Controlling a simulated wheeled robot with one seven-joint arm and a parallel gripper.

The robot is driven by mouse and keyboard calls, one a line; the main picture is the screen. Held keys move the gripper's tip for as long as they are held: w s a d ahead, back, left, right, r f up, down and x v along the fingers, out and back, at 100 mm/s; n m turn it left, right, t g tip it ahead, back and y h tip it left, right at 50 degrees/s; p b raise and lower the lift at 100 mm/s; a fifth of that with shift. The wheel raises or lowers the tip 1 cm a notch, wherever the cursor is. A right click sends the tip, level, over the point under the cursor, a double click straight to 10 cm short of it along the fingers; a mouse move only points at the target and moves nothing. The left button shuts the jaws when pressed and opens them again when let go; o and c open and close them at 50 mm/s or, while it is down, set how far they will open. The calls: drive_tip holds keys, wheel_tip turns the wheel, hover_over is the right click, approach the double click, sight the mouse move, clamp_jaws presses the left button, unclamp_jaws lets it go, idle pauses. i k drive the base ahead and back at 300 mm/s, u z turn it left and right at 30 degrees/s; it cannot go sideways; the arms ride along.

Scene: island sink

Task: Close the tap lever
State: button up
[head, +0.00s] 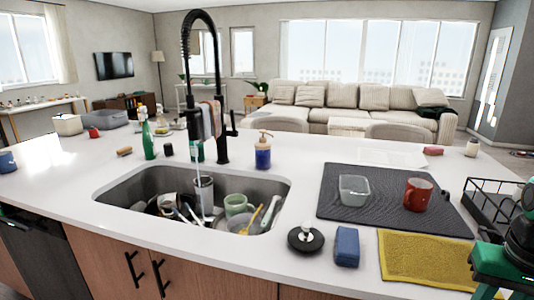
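A tall black tap (220,90) with a coiled spring neck stands behind the sink. Its lever (232,125) sticks out on the right side of the tap body and points upward. A thin pale stream, apparently water, falls from the spout towards a grey cup (203,193) in the sink (278,187). A cloth hangs beside the tap's spray head. A black and green part of my arm shows at the lower right edge, far from the lever. My gripper's fingertips cannot be made out there, and no contact with the tap shows.
Dishes, a green mug (237,204) and utensils fill the sink. A blue soap bottle (263,153) stands right of the tap, a green bottle (148,141) left. A dark mat (335,205) holds a glass container and red mug (418,194). A black rack (490,205) stands right.

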sight(235, 132)
drive_tip(key=z, duration=2.3)
drive_tip(key=k, duration=1.15)
drive_tip(key=u, duration=2.35)
